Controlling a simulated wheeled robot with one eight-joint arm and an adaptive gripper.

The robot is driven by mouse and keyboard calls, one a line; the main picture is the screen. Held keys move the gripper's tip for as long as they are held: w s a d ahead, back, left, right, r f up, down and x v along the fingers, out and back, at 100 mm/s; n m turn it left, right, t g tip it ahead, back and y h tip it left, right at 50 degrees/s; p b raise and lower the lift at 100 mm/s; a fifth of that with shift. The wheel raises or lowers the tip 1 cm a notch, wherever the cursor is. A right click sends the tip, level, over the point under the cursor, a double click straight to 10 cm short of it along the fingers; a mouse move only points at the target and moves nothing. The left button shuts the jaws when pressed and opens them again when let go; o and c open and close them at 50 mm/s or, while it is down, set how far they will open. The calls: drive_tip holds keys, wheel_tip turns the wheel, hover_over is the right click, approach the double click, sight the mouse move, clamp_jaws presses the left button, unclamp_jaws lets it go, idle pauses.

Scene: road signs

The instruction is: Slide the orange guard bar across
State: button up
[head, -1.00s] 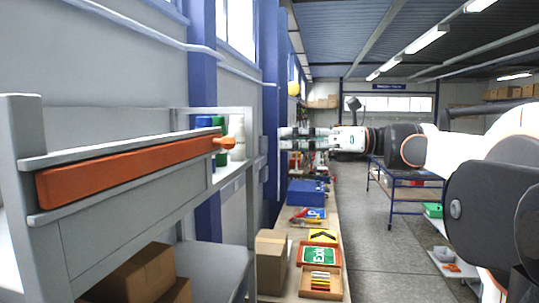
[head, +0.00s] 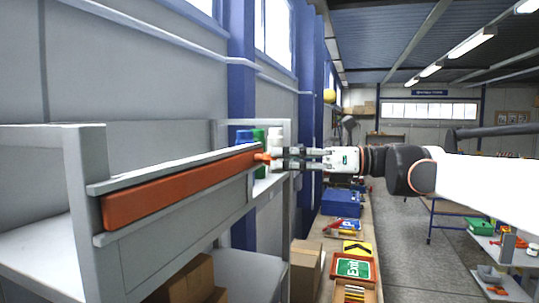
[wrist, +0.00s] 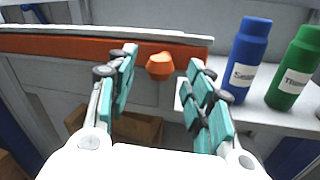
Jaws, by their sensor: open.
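The orange guard bar (head: 180,187) lies in a grey rail along the front of the grey shelf unit on the left of the head view. Its orange knob (head: 263,157) sticks out near the bar's far end. In the wrist view the bar (wrist: 60,45) runs across the top and the knob (wrist: 160,66) shows between and beyond the fingers. My gripper (head: 278,158) is open, with its fingertips close to the knob. The wrist view shows my gripper (wrist: 163,75) with teal pads on either side of the knob. I cannot tell whether they touch it.
A blue bottle (wrist: 246,58) and a green bottle (wrist: 296,68) stand on the shelf right of the knob. Cardboard boxes (head: 190,283) sit below the bar. A workbench with signs (head: 353,267) and a blue toolbox (head: 341,202) stands beyond, with open floor to its right.

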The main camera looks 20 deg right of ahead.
drive_tip(key=shift+x, duration=1)
clamp_jaws()
drive_tip(key=shift+w, duration=0.15)
